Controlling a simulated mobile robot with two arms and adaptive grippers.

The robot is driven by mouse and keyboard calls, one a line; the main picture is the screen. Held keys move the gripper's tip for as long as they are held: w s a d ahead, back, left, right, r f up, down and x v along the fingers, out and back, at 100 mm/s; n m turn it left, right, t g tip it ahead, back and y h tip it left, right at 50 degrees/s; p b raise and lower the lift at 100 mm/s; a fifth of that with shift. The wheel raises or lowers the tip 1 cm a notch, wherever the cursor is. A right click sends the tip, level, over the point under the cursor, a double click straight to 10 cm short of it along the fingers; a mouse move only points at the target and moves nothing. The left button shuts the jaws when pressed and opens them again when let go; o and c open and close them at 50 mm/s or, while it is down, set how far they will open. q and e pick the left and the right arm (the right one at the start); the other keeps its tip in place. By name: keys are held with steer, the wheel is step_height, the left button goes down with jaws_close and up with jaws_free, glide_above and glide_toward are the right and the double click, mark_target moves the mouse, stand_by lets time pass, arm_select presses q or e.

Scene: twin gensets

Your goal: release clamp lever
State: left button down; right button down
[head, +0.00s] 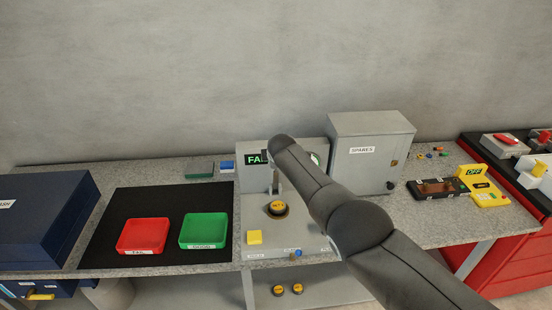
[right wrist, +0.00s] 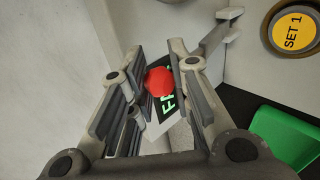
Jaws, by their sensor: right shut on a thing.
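A red round knob (right wrist: 160,82), which I take to be the clamp lever's end, sits between the fingers of my right gripper (right wrist: 159,66) in the right wrist view. The gripper is shut on it. The lever's shaft is hidden. In the head view my right arm reaches in from the lower right over the grey test stand (head: 310,248) and covers much of the grip. A yellow-topped round part marked SET 1 (right wrist: 293,30) is seated on the stand, just in front of the gripper in the head view (head: 278,208). My left gripper is not in view.
A display (head: 256,159) behind my arm is partly covered. Red (head: 143,250) and green (head: 204,245) trays lie left. A grey SPARES cabinet (head: 370,165) stands close on the right.

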stand_by(0.4)
steer(key=c, duration=1.3)
jaws_free()
steer(key=shift+o, duration=0.2)
steer(key=shift+s+f, duration=0.1)
